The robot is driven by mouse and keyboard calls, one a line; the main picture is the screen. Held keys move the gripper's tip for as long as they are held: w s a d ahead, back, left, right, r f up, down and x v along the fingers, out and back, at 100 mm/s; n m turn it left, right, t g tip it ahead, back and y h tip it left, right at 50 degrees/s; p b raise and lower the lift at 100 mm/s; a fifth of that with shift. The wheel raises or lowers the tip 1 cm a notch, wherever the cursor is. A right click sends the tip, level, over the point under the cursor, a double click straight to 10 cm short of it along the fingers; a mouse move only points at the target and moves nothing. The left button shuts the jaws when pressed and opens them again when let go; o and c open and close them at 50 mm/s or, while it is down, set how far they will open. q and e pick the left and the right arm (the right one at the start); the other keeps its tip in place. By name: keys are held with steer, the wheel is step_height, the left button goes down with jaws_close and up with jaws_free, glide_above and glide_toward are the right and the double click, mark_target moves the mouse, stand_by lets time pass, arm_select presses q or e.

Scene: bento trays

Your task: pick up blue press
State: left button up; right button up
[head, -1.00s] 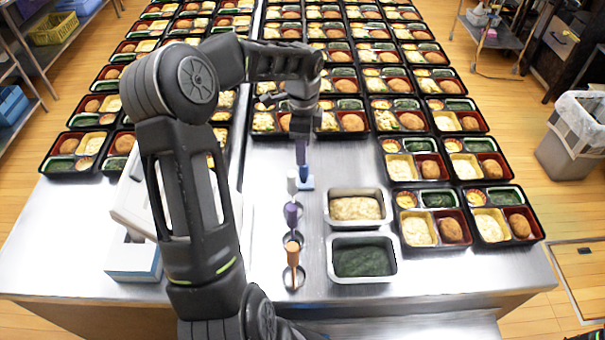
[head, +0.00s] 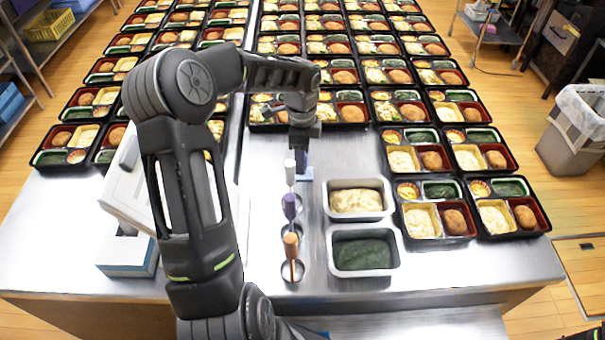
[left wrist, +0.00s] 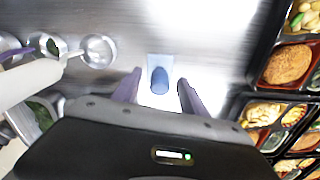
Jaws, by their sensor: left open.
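The blue press (left wrist: 159,80) stands on a pale blue square base, seen from above in the left wrist view. In the head view the blue press (head: 304,173) is mostly hidden behind my left gripper's fingers. My left gripper (left wrist: 160,92) is open, with one purple-grey finger to each side of the press in the picture. In the head view the left gripper (head: 302,156) is over the press, pointing down. I cannot tell whether the fingers touch it. My right gripper is not in view.
White-topped (head: 290,172), purple (head: 290,206) and orange (head: 291,245) tools stand in a row nearer me. Metal pans of pale food (head: 329,207) and dark greens (head: 333,262) are to the right. Bento trays (head: 480,237) line both sides and the back. A white device (head: 128,190) stands left.

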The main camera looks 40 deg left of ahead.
arm_select(q)
steer(key=shift+f, duration=0.55)
steer(key=shift+r, duration=0.1)
steer(key=shift+c, duration=0.5)
jaws_close()
